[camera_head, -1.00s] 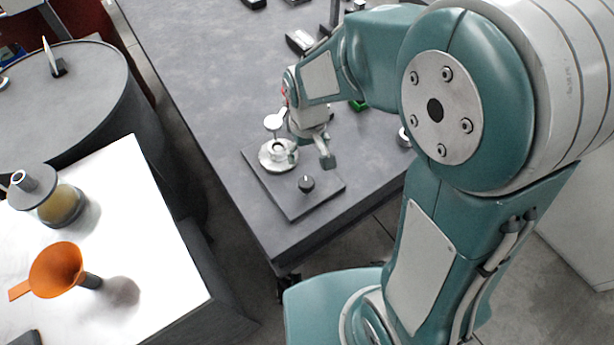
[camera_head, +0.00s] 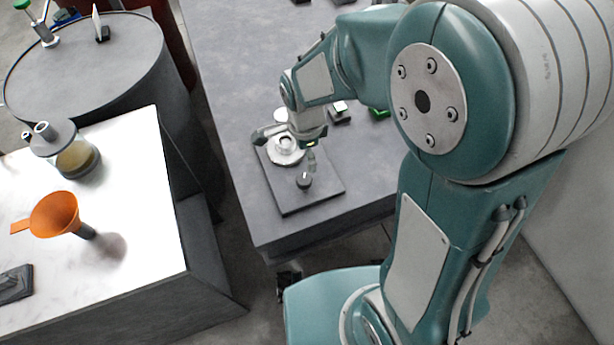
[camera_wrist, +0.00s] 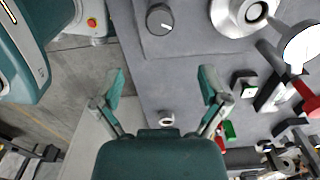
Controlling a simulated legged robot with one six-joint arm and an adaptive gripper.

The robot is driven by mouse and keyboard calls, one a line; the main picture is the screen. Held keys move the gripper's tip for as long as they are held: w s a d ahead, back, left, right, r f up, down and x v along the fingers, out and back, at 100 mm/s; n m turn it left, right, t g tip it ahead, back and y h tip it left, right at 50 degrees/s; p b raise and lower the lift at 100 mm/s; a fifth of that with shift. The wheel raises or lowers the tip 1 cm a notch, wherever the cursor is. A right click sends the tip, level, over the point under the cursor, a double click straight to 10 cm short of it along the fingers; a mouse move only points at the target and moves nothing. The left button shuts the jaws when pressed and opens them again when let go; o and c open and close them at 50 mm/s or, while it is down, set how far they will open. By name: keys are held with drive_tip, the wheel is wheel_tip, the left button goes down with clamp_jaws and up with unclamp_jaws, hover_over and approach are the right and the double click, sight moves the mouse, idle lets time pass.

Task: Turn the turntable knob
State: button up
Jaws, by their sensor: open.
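The dark round knob (camera_head: 304,181) stands on the front part of a flat grey base plate (camera_head: 315,197). The silver round turntable (camera_head: 286,157) is on the same plate, behind the knob. In the wrist view the knob (camera_wrist: 160,19) is at the top middle and the turntable (camera_wrist: 228,20) is at the top right. My gripper (camera_wrist: 162,76) is open and empty, its two teal fingers spread wide. The knob shows beyond the fingertips, roughly centred between them, not touched. In the head view my gripper (camera_head: 286,150) hangs over the turntable and partly hides it.
A white disc (camera_wrist: 301,46) stands close beside the turntable. Small black and green items (camera_head: 378,112) lie on the grey table (camera_head: 230,100). A white-topped table (camera_head: 130,180) at left holds an orange funnel (camera_head: 55,214) and a flask (camera_head: 76,158). The plate's front side is clear.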

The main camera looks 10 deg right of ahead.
sight(304, 179)
drive_tip(key=f, duration=0.2)
drive_tip(key=a+f, duration=0.1)
drive_tip(key=f, duration=0.5)
drive_tip(key=d+f, duration=0.1)
drive_tip(key=f, duration=0.1)
drive_tip(key=shift+f, duration=0.25)
drive_tip(key=shift+a+f, duration=0.1)
drive_tip(key=shift+a, duration=0.3)
drive_tip(key=shift+d, duration=0.2)
drive_tip(key=c, duration=1.1)
